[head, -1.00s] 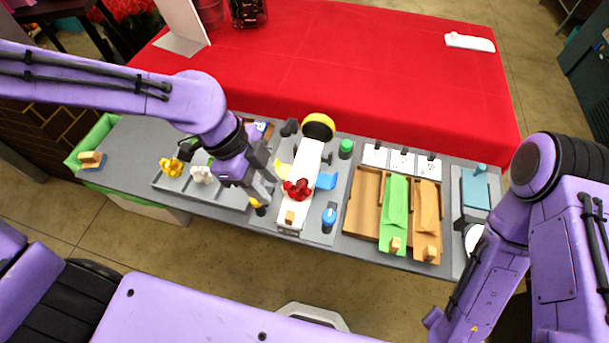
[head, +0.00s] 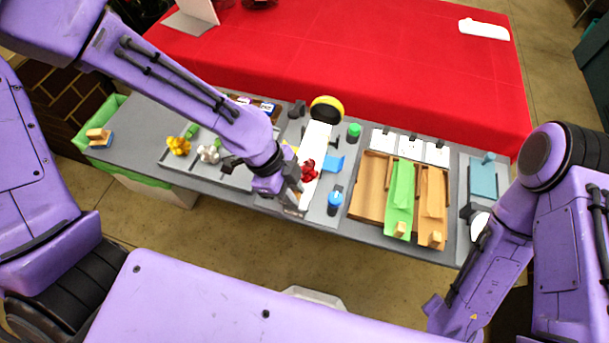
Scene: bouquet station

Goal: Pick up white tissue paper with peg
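The white tissue paper (head: 316,140) lies as a long strip on the grey station, with red flowers (head: 309,170) on its lower part. My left gripper (head: 294,203) is at the strip's near end, pointing down over the place of its wooden peg. The gripper hides the peg, and the fingers are too small and dark to tell whether they are open or shut, or whether they touch it.
A tray with yellow flowers (head: 178,146) and white flowers (head: 208,154) is left. Green paper (head: 400,190) and brown paper (head: 432,200) with pegs lie right. A blue bottle (head: 334,203) and a yellow roll (head: 327,108) are close to the strip. A red-covered table (head: 370,60) is behind.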

